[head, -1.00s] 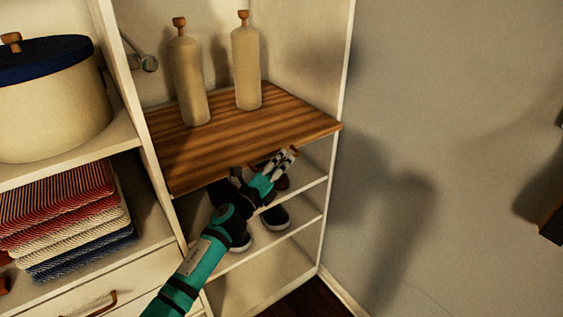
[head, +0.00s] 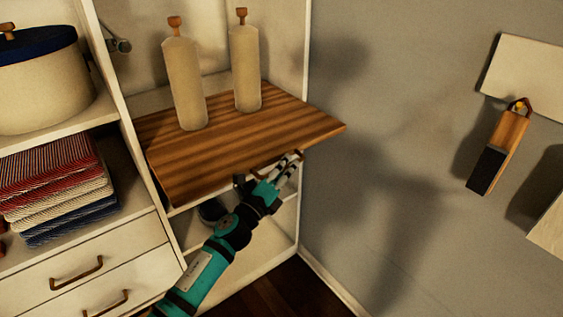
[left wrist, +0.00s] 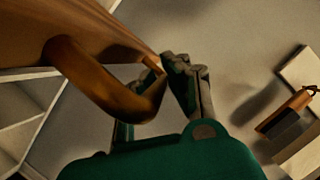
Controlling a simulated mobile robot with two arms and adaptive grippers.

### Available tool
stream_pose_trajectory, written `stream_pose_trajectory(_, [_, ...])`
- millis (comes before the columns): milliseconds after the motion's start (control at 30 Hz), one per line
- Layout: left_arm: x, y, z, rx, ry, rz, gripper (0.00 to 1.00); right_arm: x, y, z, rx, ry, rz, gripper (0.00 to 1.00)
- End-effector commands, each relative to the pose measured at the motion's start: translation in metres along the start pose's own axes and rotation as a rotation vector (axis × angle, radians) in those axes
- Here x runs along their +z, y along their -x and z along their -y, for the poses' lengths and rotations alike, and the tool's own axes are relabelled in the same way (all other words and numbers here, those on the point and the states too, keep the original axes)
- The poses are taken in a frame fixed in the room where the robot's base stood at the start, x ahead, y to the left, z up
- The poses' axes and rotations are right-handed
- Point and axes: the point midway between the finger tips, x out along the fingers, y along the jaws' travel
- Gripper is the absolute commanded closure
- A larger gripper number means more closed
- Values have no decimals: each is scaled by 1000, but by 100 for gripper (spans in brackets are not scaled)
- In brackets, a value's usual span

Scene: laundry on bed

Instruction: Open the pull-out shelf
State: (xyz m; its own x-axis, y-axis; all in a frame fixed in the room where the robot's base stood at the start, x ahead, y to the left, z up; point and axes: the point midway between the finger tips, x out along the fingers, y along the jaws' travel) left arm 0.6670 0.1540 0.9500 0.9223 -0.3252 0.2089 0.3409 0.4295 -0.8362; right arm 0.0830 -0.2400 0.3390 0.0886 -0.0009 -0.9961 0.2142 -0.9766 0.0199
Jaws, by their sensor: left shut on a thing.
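The pull-out shelf (head: 255,140) is a striped wooden board in the white cabinet. It sticks out past the cabinet's front edge, with two bottles on it. My left gripper (head: 287,166) is under the board's front right part. It is shut on the brown curved handle (left wrist: 112,92) beneath the board, which shows large in the left wrist view. The shelf's wooden underside (left wrist: 65,25) is also there. The gripper's fingers (left wrist: 165,100) sit on either side of the handle. My right gripper is not in view.
Two tall cream bottles (head: 185,85) (head: 246,68) stand upright on the board. Left are a pot (head: 38,90) with a blue lid, folded towels (head: 50,190) and drawers (head: 85,275). Shoes partly show below. A brush-like item (head: 500,150) hangs on the grey wall at right.

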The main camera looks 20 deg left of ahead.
Motion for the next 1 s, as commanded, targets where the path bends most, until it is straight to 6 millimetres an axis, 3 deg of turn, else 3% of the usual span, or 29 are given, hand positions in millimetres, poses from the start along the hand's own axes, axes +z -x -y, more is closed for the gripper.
stream_pose_trajectory(300, [-17, 7, 11, 1, 0, -2, 100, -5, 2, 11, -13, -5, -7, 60])
stream_pose_trajectory(800, [-20, 8, 13, 2, 0, -1, 100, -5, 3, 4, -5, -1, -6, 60])
stream_pose_trajectory(833, [-20, 8, 13, 2, 0, -1, 87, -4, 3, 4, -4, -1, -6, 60])
stream_pose_trajectory(1000, [-19, 8, 13, 1, 0, 0, 66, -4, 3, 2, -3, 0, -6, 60])
